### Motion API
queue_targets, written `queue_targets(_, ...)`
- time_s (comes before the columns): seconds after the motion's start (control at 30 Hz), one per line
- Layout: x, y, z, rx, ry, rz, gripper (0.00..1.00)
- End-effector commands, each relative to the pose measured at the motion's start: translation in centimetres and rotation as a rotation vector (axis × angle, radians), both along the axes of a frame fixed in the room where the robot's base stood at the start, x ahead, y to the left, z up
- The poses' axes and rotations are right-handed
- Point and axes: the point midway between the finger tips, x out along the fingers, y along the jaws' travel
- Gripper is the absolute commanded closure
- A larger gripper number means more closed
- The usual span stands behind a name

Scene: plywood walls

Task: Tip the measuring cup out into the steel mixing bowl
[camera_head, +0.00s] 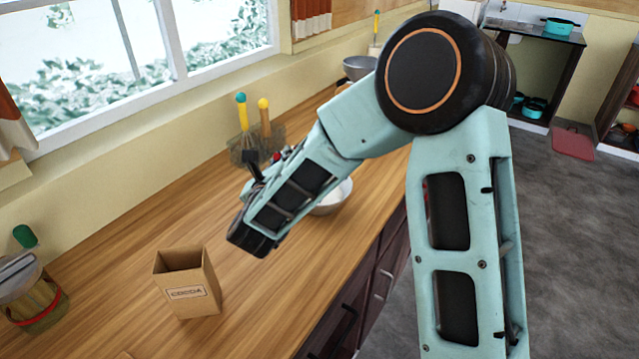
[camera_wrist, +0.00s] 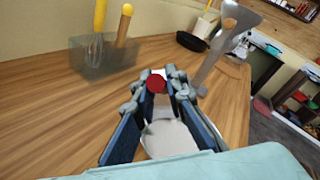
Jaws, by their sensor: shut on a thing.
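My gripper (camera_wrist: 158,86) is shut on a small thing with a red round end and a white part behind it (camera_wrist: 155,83). I take it as the measuring cup; most of it is hidden by the fingers, so I cannot tell its tilt or contents. In the head view my gripper (camera_head: 262,168) is seen from behind, with a bit of red beyond it. The steel mixing bowl (camera_wrist: 172,142) shows below the fingers in the wrist view. In the head view the bowl (camera_head: 333,197) stands on the counter, partly hidden by my arm.
An open cocoa box (camera_head: 188,288) stands at the front of the wooden counter. A clear utensil holder (camera_wrist: 105,60) is by the wall, a lidded jar (camera_head: 32,290) at far left. A grey flared, stemmed thing (camera_wrist: 238,15) rises at right in the wrist view. Bare counter lies left of my gripper.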

Motion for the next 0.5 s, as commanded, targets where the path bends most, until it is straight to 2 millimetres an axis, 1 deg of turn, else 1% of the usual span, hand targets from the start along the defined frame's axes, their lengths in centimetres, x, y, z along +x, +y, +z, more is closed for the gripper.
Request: queue_targets(0.5, -0.13, -0.36, 0.28, 0.065, -0.029, 0.0, 1.0)
